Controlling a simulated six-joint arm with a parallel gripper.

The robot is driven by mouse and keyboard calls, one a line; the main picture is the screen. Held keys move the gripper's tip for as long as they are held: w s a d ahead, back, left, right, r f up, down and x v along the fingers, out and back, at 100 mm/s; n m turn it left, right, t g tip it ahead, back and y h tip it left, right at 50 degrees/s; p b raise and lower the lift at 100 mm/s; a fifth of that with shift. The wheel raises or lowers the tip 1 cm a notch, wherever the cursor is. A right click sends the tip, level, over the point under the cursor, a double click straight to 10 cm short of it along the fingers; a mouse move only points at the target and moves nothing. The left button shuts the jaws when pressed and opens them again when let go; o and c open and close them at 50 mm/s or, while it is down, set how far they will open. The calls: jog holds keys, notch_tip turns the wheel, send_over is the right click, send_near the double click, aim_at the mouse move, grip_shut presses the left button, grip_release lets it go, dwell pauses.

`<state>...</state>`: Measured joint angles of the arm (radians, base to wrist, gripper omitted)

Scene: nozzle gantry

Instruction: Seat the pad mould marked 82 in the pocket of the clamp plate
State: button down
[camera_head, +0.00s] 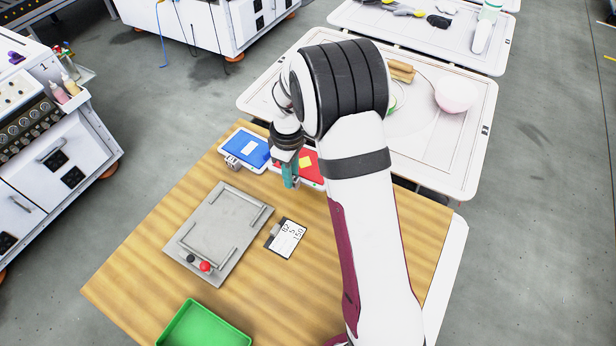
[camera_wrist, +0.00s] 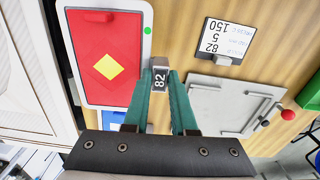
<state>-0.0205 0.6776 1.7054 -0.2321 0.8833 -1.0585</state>
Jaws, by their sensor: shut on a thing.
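The pad mould marked 82 (camera_wrist: 104,35) is a white-rimmed tray with a red pad and a yellow diamond. In the head view the red mould (camera_head: 313,172) is partly hidden by my arm. My gripper (camera_wrist: 160,73) is shut on its grey tab, which bears the number 82; my gripper also shows in the head view (camera_head: 290,182). I cannot tell whether the mould touches the table. The clamp plate (camera_head: 190,238) is a grey plate left of my arm, its pocket bordered by raised bars and empty. A red-knobbed lever (camera_head: 205,267) sits at its near end.
A blue mould (camera_head: 246,148) lies left of the red one at the table's back edge. A card reading 82, 5, 150 (camera_head: 288,238) lies right of the clamp plate. A green bin (camera_head: 205,326) stands at the front. Bare wood lies left of the plate.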

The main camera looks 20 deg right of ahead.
jog(key=shift+a, duration=0.1)
jog(key=s+a+r+n, duration=0.2)
jog(key=s+a+n, duration=0.7)
jog(key=a+n, duration=0.6)
jog(key=shift+w+d+f+n, duration=0.1)
jog(key=shift+d+f+n, duration=0.25)
jog(key=shift+f, duration=0.35)
jog(key=shift+w+d+f+n, duration=0.1)
jog(key=shift+d+f+n, duration=0.3)
jog(key=shift+f, duration=0.3)
jog(key=shift+d+f+n, duration=0.2)
jog(key=shift+f+n, duration=0.25)
jog(key=shift+f, duration=0.25)
jog(key=shift+f, duration=0.9)
jog(key=c, duration=0.6)
grip_release()
jog(key=shift+c, duration=0.2)
